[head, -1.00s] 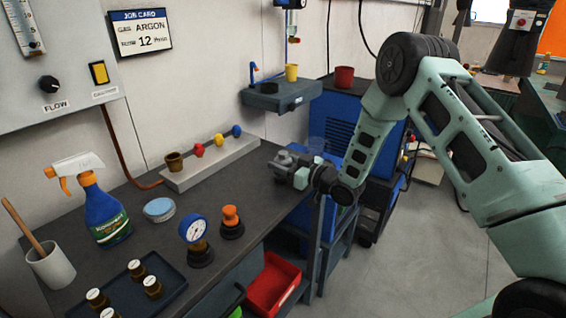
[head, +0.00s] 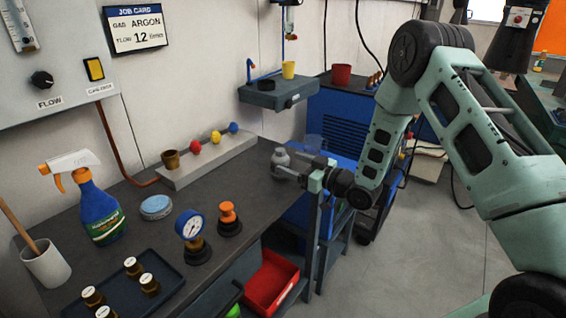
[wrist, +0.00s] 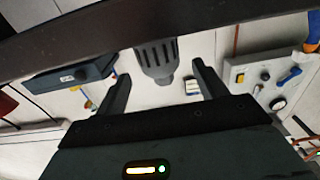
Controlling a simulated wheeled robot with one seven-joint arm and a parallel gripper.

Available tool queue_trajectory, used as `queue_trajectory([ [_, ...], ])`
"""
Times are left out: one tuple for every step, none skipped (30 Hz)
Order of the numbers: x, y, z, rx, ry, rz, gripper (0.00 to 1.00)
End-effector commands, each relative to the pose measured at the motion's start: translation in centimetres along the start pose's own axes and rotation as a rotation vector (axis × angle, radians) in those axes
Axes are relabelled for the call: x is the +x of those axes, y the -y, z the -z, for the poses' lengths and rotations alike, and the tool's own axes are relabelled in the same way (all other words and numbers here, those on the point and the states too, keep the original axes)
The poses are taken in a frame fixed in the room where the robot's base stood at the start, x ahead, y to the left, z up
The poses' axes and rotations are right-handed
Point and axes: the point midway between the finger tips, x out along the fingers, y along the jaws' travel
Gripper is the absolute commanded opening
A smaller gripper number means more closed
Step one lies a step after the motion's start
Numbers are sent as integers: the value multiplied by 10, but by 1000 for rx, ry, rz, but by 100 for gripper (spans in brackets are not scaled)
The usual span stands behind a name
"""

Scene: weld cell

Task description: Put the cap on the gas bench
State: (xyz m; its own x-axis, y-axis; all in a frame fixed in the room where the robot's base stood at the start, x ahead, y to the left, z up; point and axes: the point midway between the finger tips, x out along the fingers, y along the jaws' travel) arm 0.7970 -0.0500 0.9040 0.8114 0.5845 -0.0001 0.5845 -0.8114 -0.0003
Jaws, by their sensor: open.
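The grey slotted cap (head: 281,161) stands upright, knob up, on the right end of the dark gas bench (head: 252,172). My gripper (head: 300,164) is open just to the right of the cap, level with it. In the wrist view, which is upside down, the cap (wrist: 155,56) shows between and beyond the two open fingers (wrist: 161,70), with a gap on each side. Nothing is held. The cap's base is partly hidden in the head view.
A rail with coloured knobs (head: 212,155), a gauge (head: 190,228), an orange-topped part (head: 228,218) and a spray bottle (head: 95,205) stand on the bench. A wall shelf (head: 280,95) is behind. A red bin (head: 270,284) is below the bench's front edge.

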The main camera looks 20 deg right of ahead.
Motion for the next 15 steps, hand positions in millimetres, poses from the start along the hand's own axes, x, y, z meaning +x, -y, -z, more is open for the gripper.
queue_trajectory([
  [-12,-1,-2,1,2,-3,71],
  [-18,-1,-2,1,2,-3,71],
  [-27,-1,-2,1,1,-3,71],
  [-32,-1,-2,1,2,-3,71],
  [-38,-1,-2,2,2,-3,71],
  [-44,-1,-1,1,0,-3,71],
  [-49,-1,-1,0,1,-2,71],
  [-53,-1,-1,0,1,-2,71],
  [-58,-1,-1,-1,0,-2,71],
  [-61,-1,-1,0,0,-2,71],
  [-63,0,-1,0,0,-1,71],
  [-66,0,0,0,0,0,71],
  [-67,0,0,0,0,0,71],
  [-68,0,0,0,0,0,71],
  [-69,0,0,0,0,0,71],
])
